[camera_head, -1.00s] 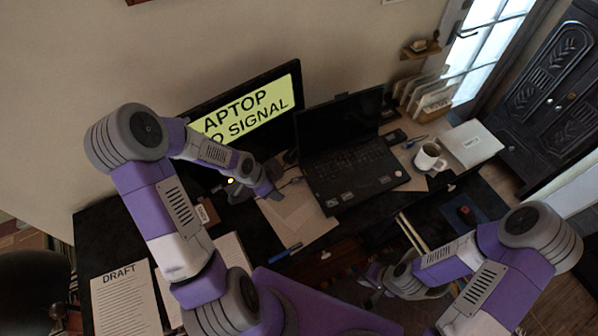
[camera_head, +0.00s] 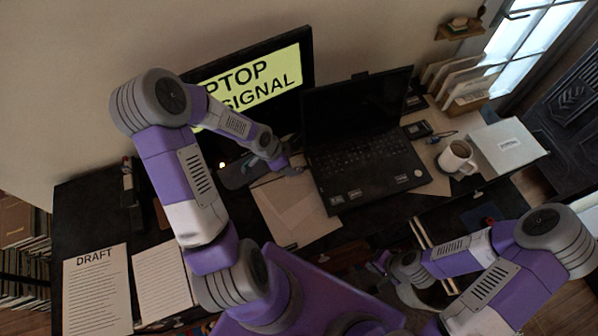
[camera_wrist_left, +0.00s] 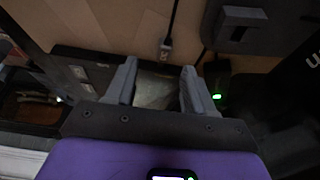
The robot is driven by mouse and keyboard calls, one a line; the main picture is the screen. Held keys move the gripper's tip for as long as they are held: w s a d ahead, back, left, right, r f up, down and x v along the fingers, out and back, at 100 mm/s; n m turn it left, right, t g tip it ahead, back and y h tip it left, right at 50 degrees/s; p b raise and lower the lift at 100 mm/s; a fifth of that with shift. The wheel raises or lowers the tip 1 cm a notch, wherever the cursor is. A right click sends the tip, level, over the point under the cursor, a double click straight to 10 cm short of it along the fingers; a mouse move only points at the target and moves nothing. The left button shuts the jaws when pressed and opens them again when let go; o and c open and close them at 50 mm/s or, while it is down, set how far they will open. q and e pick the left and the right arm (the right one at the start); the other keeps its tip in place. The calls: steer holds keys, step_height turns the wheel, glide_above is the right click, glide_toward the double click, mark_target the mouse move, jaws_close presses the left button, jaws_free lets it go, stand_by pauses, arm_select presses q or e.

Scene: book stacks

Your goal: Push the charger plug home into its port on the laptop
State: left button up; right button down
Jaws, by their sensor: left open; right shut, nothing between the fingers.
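The open black laptop (camera_head: 368,168) stands on the desk with its screen raised. My left gripper (camera_head: 294,170) is just off the laptop's left edge, low over the papers. In the left wrist view my left gripper (camera_wrist_left: 157,82) is open, its two grey fingers apart. A dark cable ends in a small plug (camera_wrist_left: 167,46) beyond the fingertips, lying on a tan surface. I cannot tell for sure that this is the charger plug. The laptop's port is not visible. My right gripper (camera_head: 382,264) is shut and empty near the desk's front edge.
A monitor (camera_head: 258,85) with a "no signal" message stands behind my left arm. A mug (camera_head: 457,158) and a white box (camera_head: 507,146) are right of the laptop. Papers (camera_head: 293,212) lie in front. A dark block with a green light (camera_wrist_left: 217,88) sits beside the left gripper.

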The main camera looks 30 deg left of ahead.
mark_target(301, 170)
arm_select(q)
steer(key=x, duration=0.2)
steer(key=b+x, duration=0.1)
steer(key=x, duration=0.1)
steer(key=b+x, duration=0.1)
steer(key=x, duration=0.1)
steer(key=shift+w+a+f, duration=0.15)
steer(key=shift+w+f, duration=0.1)
steer(key=shift+w, duration=0.15)
jaws_close()
